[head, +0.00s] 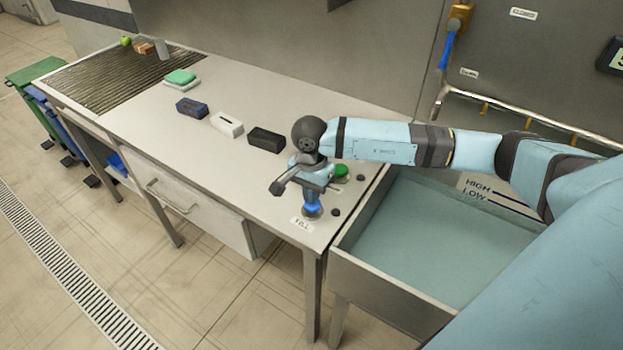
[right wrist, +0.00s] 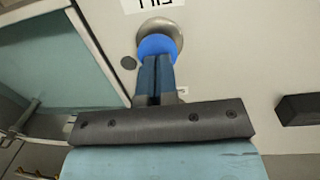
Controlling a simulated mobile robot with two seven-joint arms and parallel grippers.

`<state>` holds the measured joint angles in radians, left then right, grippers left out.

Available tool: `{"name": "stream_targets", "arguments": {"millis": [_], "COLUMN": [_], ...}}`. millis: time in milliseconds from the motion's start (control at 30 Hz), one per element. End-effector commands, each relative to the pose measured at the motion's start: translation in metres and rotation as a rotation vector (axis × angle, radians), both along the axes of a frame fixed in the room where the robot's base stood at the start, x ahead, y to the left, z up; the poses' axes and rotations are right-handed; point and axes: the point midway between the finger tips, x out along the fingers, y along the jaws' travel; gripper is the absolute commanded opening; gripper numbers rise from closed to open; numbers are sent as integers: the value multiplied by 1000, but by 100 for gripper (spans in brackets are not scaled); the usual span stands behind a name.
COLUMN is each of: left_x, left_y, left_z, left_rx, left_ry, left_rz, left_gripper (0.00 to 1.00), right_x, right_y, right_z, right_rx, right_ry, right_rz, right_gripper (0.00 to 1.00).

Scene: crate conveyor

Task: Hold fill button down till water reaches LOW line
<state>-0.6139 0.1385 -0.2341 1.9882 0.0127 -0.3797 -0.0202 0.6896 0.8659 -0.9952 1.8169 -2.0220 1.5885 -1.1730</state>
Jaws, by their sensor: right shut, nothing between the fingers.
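The blue fill button (head: 312,210) sits in a round metal base near the front right corner of the counter, beside a label. My right gripper (head: 311,196) is shut and points down onto it. In the right wrist view the closed fingertips (right wrist: 158,62) meet the edge of the blue button (right wrist: 157,46) and look to be touching it; how far it is pressed I cannot tell. The tank (head: 388,304) at right holds bluish water (head: 430,245). The HIGH and LOW sign (head: 478,188) is on its wall, partly hidden by my arm. The water's exact level against LOW is unclear.
A green button (head: 341,170) and small dark knobs stand close to my right gripper. Black (head: 266,140), white (head: 227,124) and blue (head: 192,108) blocks lie along the counter (head: 200,150). A pipe (head: 530,113) runs behind my right arm.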

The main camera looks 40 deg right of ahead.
Motion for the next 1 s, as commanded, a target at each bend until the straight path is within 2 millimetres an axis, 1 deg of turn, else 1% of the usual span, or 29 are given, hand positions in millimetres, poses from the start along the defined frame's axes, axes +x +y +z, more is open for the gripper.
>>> {"name": "stream_targets", "arguments": {"millis": [100,400,467,700,1000], "left_x": [0,1,1,2,3], "left_y": [0,0,0,-2,-3], "left_z": [1,2,0,-18,-15], "left_rx": [1,-1,-3,-16,-19], "left_ry": [-1,-6,-8,6,12], "left_rz": [-1,-1,-1,5,9], "left_gripper": [0,0,0,0,0], "right_x": [-1,0,0,-1,-4], "right_y": [0,0,0,0,1], "right_z": [-3,-4,-7,-28,-30], "right_rx": [0,0,0,-2,-2], "right_ry": [1,0,0,0,11], "right_rz": [0,0,0,-1,1], "right_gripper": [0,0,0,0,0]}}
